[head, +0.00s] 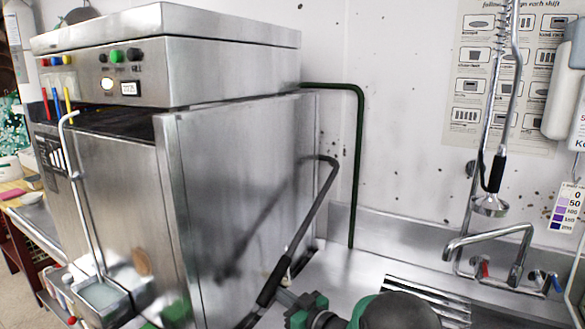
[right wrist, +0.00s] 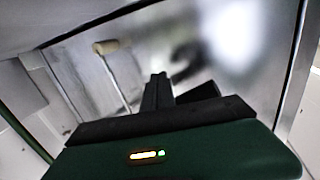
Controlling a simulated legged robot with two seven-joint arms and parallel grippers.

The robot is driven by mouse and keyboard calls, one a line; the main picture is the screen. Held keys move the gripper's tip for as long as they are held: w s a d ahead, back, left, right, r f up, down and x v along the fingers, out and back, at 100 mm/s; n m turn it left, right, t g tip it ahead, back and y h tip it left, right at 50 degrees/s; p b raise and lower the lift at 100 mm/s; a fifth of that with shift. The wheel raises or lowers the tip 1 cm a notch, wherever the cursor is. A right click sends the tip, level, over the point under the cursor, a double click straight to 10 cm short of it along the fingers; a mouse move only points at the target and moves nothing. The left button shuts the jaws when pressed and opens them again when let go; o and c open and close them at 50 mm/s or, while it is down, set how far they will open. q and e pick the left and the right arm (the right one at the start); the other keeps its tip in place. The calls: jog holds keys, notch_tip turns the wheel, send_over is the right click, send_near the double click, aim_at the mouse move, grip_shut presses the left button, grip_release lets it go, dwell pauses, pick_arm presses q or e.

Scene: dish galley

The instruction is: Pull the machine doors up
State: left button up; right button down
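The dish machine (head: 230,190) is a large stainless box, its smooth metal door panels down below the control hood (head: 170,70). A bent metal lever handle (head: 311,210) slopes down its right side to a black grip (head: 270,290). My right gripper (head: 292,300), green and black, is low beside that grip; I cannot tell whether it touches it. In the right wrist view its dark fingers (right wrist: 172,92) point at blurred shiny metal, and whether they are open is unclear. A rod with a beige end (right wrist: 111,47) is to their left. My left gripper is out of view.
A pale pipe (head: 82,200) and a small metal basin (head: 105,297) are at the machine's left front. A green pipe (head: 358,160) runs down the wall. A faucet (head: 490,245) and hanging sprayer (head: 490,200) stand over the steel counter at right.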

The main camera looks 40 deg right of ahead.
jog(key=a+r+p, duration=0.1)
jog(key=r+p, duration=0.2)
jog(key=r, duration=0.1)
jog(key=a+r+p, duration=0.2)
jog(key=r+p, duration=0.1)
jog(key=r, duration=0.2)
jog(key=s+a+r+p, duration=0.1)
jog(key=r+p, duration=0.3)
jog(key=shift+a+r, duration=0.25)
jog(key=shift+r, duration=0.1)
notch_tip(320, 180, up, 26)
jog(key=f+p, duration=0.1)
jog(key=p, duration=2.1)
jog(key=w+d+r+p, duration=0.2)
jog(key=d+r+p, duration=0.2)
jog(key=r+p, duration=0.35)
jog(key=w+d+r+p, duration=0.1)
jog(key=d+r+p, duration=0.3)
jog(key=r+p, duration=0.3)
jog(key=s+f+b, duration=0.1)
jog(key=s+b, duration=0.1)
jog(key=s, duration=0.8)
jog(key=shift+d+f+b, duration=0.35)
jog(key=shift+d+f, duration=0.05)
